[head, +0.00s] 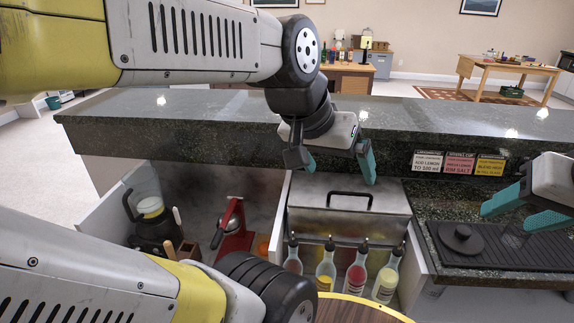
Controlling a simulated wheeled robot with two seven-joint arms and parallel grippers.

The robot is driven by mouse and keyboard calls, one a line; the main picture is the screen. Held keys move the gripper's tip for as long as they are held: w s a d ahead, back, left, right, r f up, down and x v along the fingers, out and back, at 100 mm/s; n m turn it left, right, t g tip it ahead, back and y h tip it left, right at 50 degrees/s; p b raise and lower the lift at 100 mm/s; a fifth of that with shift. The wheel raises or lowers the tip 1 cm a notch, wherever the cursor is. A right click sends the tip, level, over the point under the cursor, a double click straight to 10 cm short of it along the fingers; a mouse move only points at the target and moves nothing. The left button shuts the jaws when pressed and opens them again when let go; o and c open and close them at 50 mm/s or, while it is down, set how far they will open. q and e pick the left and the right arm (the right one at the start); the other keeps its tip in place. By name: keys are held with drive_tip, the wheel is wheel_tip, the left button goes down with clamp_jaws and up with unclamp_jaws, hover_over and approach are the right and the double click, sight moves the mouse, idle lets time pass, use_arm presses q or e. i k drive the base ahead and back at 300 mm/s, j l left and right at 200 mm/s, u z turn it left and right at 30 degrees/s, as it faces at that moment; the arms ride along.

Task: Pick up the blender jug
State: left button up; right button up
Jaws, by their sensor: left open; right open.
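The blender jug (149,206) is at the left of the head view, in the left section of the bar's lower counter. It looks clear, with a dark handle on its left side and something yellowish inside or behind it. It appears to stand upright on a black base (150,232). My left gripper (339,165) is open and empty, above the steel box lid, well to the right of the jug. My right gripper (522,210) is open and empty at the right edge, above the black mat. Nothing touches the jug.
A red tool (231,232) and a wooden holder (189,250) stand right of the blender. A steel box (335,195) with a black handle is in the middle, with several bottles (356,275) in front. The raised dark counter (200,125) runs behind. A round black lid (460,239) lies on the mat.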

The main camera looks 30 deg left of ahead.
sight(142, 184)
drive_tip(key=u, duration=2.25)
drive_tip(key=z, duration=3.1)
drive_tip(key=u, duration=3.1)
